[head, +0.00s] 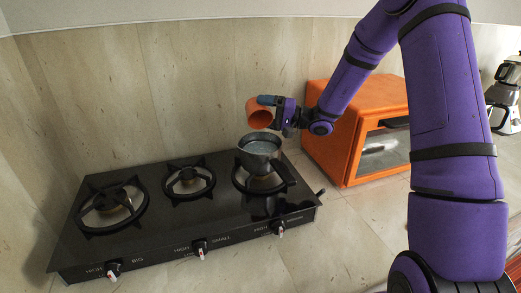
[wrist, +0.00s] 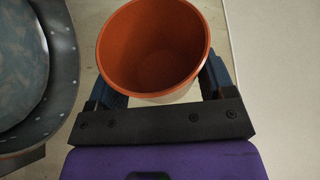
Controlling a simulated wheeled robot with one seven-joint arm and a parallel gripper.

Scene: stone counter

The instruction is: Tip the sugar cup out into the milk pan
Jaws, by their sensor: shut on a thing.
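The orange sugar cup (head: 254,107) is held in my gripper (head: 268,101), above the milk pan. It looks tilted, with its mouth turned toward the head camera. In the wrist view the cup (wrist: 153,45) sits between the two fingers of my gripper (wrist: 160,85), and its open mouth shows a bare orange inside with no sugar that I can make out. The grey milk pan (head: 260,158) stands on the right burner with pale content inside. Its rim (wrist: 67,100) also shows at the left of the wrist view, beside the cup and apart from it.
The black three-burner stove (head: 150,232) carries the pan, and its left and middle burners are bare. An orange oven (head: 330,135) stands close on the right, behind my arm. A coffee maker (head: 503,95) is at the far right. The wall is close behind the stove.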

